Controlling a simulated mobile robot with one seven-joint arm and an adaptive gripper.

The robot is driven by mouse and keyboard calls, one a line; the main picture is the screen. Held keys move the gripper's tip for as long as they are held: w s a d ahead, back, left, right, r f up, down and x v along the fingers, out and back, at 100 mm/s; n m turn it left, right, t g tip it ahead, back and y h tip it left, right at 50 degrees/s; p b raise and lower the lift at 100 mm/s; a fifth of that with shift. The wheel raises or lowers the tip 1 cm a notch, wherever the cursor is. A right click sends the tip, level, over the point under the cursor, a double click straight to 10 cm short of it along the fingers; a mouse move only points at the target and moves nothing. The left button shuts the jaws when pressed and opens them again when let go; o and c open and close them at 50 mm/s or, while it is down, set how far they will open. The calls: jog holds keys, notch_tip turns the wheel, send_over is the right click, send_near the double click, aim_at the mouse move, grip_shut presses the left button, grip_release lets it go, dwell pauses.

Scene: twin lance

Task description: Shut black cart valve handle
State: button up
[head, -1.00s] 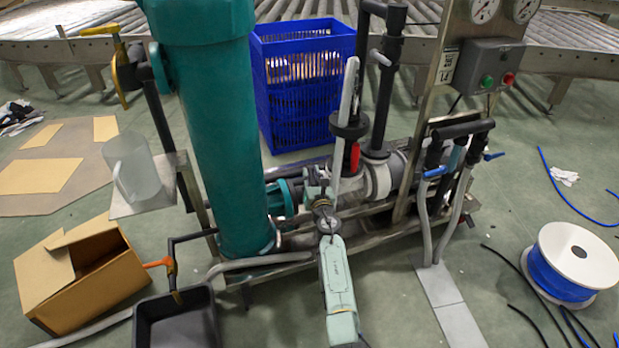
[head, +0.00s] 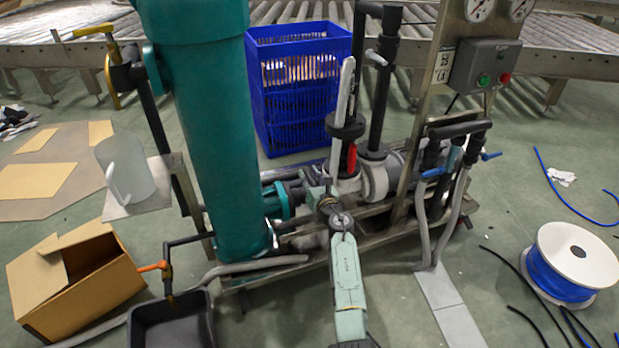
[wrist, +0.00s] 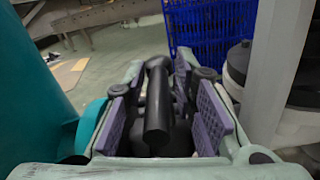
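A black valve handle (wrist: 158,105) shows as a thick dark bar in the wrist view, pointing towards the camera. It lies between the two purple finger pads of my gripper (wrist: 163,108). The pads are spread, with a visible gap on each side of the bar, so my gripper looks open around it. In the head view my gripper (head: 324,196) is at the middle of the pump cart, beside the teal cylinder (head: 205,130). The black handle is hidden there behind my gripper and cannot be picked out.
A grey upright pole (head: 342,115) and a red lever (head: 352,158) stand close to my gripper. A blue crate (head: 297,95) is behind the cart. A cardboard box (head: 70,285), a black tub (head: 175,325) and a white cable reel (head: 575,255) are on the floor around it.

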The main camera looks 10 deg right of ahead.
jog(key=shift+o, duration=1)
jog(key=shift+w+a+r, duration=0.1)
jog(key=shift+a+r, duration=0.1)
jog(key=shift+a, duration=0.25)
jog(key=shift+d+f, duration=0.15)
jog(key=shift+d, duration=0.1)
jog(key=shift+d+r, duration=0.15)
jog(key=shift+r, duration=0.2)
jog(key=r, duration=0.9)
jog(key=shift+a+r, duration=0.2)
